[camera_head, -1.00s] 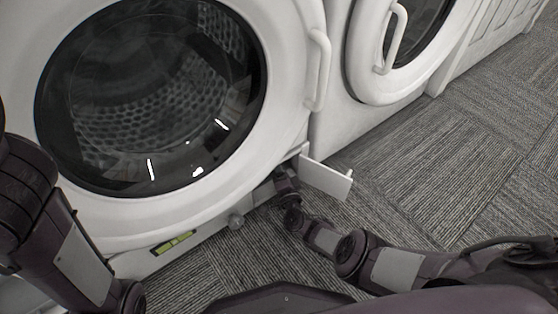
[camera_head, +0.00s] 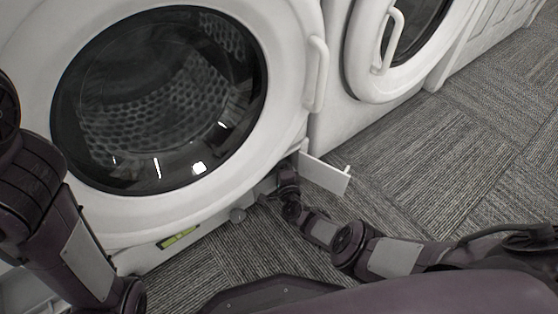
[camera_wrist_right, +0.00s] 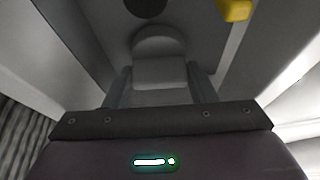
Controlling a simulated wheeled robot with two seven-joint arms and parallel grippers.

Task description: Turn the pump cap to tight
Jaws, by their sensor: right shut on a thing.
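The pump cap (camera_wrist_right: 159,48) is a pale grey piece with a rounded top and a flat-faced grip, seen inside a recess in the right wrist view. My right gripper (camera_wrist_right: 160,75) is shut on its grip, one finger on each side. In the head view my right arm reaches to the low right front of the washing machine (camera_head: 217,190), beside an open white flap (camera_head: 322,174). The cap and the right fingertips are hidden there. I cannot read how far the cap is turned. My left arm is at the left edge; its gripper is out of view.
Pale walls stand close on both sides of the right gripper. A yellow part (camera_wrist_right: 235,10) and a dark round spot (camera_wrist_right: 147,6) are ahead. Carpet (camera_head: 440,170) at the right is clear.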

